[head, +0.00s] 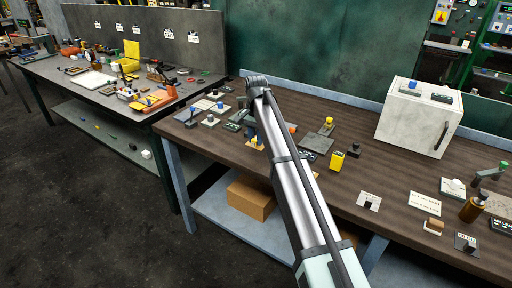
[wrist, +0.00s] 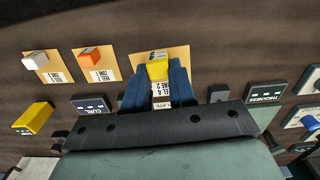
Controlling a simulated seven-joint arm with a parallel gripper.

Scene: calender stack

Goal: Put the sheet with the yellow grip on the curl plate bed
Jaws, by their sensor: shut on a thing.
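In the wrist view the sheet with the yellow grip (wrist: 139,62) is a tan card with a printed white label. My gripper (wrist: 158,80) is shut on its yellow grip, one blue finger on each side. Whether the sheet touches the surface below, I cannot tell. A dark CURL label block (wrist: 92,104) stands just left of my fingers. The curl plate bed itself I cannot make out; my gripper body covers much of that area.
In the wrist view, sheets with an orange grip (wrist: 90,58) and a white grip (wrist: 36,60) lie to the left. A yellow block (wrist: 33,118) stands left of the CURL block. A THICKNESS block (wrist: 265,92) is to the right. A white cabinet (head: 418,115) stands on the bench.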

